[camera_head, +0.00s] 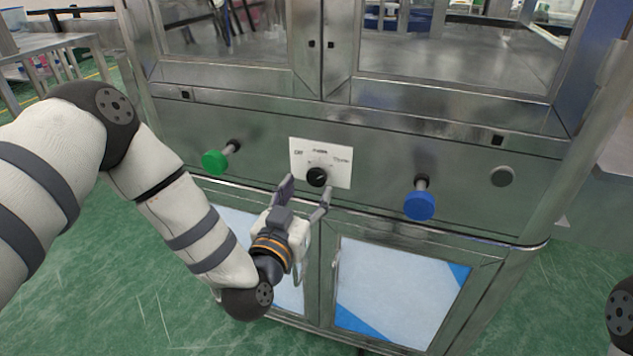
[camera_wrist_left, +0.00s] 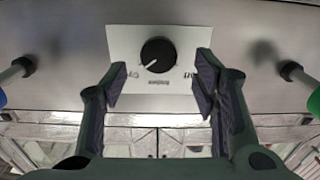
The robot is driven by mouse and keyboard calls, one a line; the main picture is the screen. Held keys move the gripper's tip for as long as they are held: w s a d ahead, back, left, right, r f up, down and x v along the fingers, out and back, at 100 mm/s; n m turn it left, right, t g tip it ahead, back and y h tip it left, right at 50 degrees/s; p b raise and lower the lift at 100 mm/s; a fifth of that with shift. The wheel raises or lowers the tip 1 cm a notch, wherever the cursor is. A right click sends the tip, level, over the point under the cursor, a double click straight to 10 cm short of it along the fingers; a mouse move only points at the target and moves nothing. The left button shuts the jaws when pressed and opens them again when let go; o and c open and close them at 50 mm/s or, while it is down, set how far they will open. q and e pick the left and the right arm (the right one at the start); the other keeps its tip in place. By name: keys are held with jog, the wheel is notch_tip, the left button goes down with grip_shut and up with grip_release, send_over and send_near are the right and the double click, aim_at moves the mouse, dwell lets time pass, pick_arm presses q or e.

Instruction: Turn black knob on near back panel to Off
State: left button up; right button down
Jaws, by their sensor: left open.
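The black knob (camera_head: 317,177) sits on a white label plate (camera_head: 335,157) on the metal panel in the head view. The plate has "Off" at its left and more markings at the middle and right. The knob also shows in the left wrist view (camera_wrist_left: 158,55), with a pale pointer line on its face. My left gripper (camera_head: 306,190) is open just below and in front of the knob. In the left wrist view its two fingers (camera_wrist_left: 160,85) stand on either side of the knob, apart from it. My right gripper is not in view.
A green knob (camera_head: 214,161) sticks out left of the plate and a blue knob (camera_head: 420,204) sticks out to its right. Cabinet doors (camera_head: 400,290) are below, glass windows above. Green floor lies around the cabinet.

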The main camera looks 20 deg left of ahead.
aim_at(315, 180)
pick_arm(q)
jog(key=w, duration=0.4)
jog(key=shift+w+d, duration=0.1)
jog(key=shift+w, duration=0.15)
jog(key=c, duration=1.2)
jog(key=shift+o, duration=0.2)
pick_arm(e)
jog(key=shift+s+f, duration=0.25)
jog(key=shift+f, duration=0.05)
pick_arm(q)
jog(key=shift+n, duration=0.3)
jog(key=n, duration=0.3)
jog(key=shift+f+n, duration=0.1)
jog(key=shift+n, duration=0.3)
jog(key=n, duration=0.5)
jog(key=shift+f+n, duration=0.1)
jog(key=shift+n, duration=0.2)
jog(key=n, duration=0.4)
jog(key=n+b, duration=0.1)
jog(key=n, duration=0.4)
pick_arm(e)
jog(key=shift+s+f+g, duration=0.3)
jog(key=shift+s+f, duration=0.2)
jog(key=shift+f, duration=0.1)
pick_arm(q)
jog(key=shift+n, duration=0.5)
